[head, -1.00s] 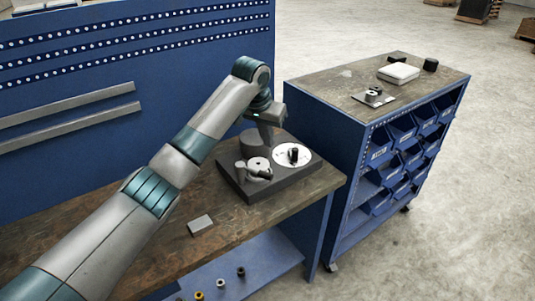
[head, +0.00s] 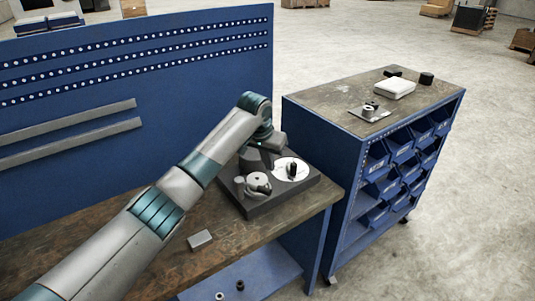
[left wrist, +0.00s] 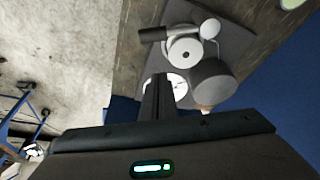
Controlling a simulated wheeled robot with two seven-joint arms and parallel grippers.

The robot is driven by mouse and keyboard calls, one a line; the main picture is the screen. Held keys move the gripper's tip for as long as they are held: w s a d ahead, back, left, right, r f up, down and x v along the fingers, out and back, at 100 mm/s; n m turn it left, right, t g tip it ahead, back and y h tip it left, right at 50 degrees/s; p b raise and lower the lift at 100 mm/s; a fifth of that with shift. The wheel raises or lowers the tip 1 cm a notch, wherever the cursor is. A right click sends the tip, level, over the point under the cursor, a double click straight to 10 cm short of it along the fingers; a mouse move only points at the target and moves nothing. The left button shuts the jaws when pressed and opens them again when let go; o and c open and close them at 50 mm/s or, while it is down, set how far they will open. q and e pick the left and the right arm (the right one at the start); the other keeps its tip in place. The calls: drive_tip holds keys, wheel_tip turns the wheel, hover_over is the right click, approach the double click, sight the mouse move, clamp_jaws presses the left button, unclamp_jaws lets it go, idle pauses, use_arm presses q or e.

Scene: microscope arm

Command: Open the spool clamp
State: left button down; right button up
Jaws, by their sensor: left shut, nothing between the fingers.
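The device has a dark square base (head: 258,207) on the workbench. I cannot tell for sure which part is the spool clamp. My left gripper (left wrist: 158,80) is shut and empty over the device; its dark fingers cover part of the white disc in the left wrist view. The round part (left wrist: 185,52) and dark cylinder (left wrist: 212,82) show beyond the fingers, apart from them. My right gripper is out of view.
A small grey block (head: 200,240) lies on the wooden bench top (head: 150,215) left of the device. A blue perforated panel (head: 140,110) stands behind. A blue cart (head: 330,180) with bins stands to the right, with a white box (head: 395,88) on top.

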use_arm(q)
drive_tip(key=shift+s+a+f+p, duration=0.2)
drive_tip(key=shift+s+f+p, duration=0.15)
drive_tip(key=shift+f+p, duration=0.45)
drive_tip(key=shift+s+a+f+p, duration=0.15)
drive_tip(key=shift+s+f+p, duration=0.2)
drive_tip(key=shift+f+p, duration=0.45)
drive_tip(key=shift+s+a+f+p, duration=0.2)
drive_tip(key=shift+s+f+p, duration=0.25)
drive_tip(key=shift+f, duration=0.55)
drive_tip(key=shift+w, duration=0.15)
